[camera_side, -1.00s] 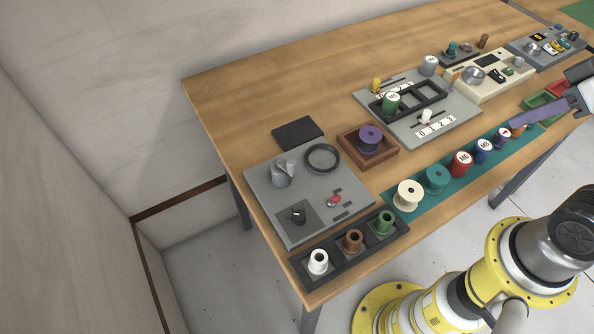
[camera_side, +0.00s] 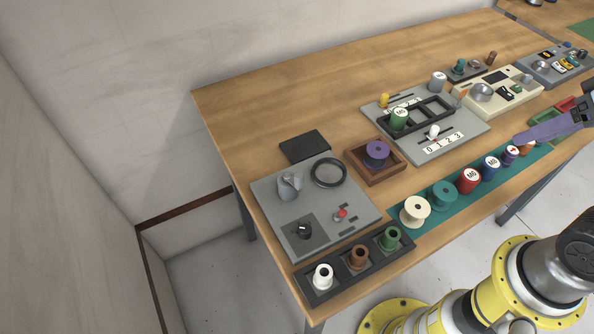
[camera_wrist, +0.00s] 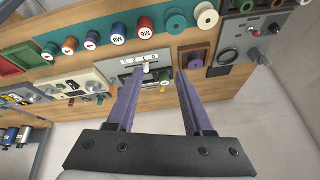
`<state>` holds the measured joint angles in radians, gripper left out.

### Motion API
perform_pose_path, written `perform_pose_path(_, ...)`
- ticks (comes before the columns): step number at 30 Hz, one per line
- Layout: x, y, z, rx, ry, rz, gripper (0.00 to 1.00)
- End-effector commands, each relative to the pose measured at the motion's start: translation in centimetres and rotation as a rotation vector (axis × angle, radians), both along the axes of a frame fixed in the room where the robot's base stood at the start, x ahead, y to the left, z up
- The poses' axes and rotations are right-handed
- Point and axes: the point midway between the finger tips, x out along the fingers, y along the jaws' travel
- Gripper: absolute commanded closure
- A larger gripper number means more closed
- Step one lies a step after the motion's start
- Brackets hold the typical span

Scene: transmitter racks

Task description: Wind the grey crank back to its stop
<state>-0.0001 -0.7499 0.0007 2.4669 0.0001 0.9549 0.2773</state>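A grey wing-shaped part on a round base (camera_side: 289,186) stands on the grey panel (camera_side: 362,211) at the table's left end. A round silver-grey knob (camera_side: 481,92) sits on the cream box. I cannot tell for sure which is the grey crank, nor its angle or stop. My gripper (camera_wrist: 157,74) is open and empty, its two purple fingers well apart in the wrist view. In the side view it is at the right edge, above the front of the table, apart from both parts; only one finger shows clearly there.
Spools stand along the teal mat (camera_side: 432,220) at the front. A dark rack (camera_side: 336,292) with three spools lies before the grey panel. A black ring (camera_side: 328,173) and a red button (camera_side: 341,213) are on that panel. Bare wood lies behind.

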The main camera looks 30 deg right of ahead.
Motion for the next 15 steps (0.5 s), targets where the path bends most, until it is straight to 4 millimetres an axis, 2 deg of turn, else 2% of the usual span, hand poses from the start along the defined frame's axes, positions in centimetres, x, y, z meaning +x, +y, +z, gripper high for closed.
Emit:
perform_pose_path(1,0.6,0.0,1.5,0.047,-0.012,-0.091,0.48)
perform_pose_path(5,3.0,0.7,5.0,0.181,0.018,-0.330,0.48)
perform_pose_path(8,5.8,2.0,7.5,0.270,0.066,-0.489,0.48)
perform_pose_path(12,10.4,5.3,9.9,0.356,0.153,-0.678,0.48)
perform_pose_path(15,13.4,8.3,10.7,0.384,0.211,-0.779,0.48)
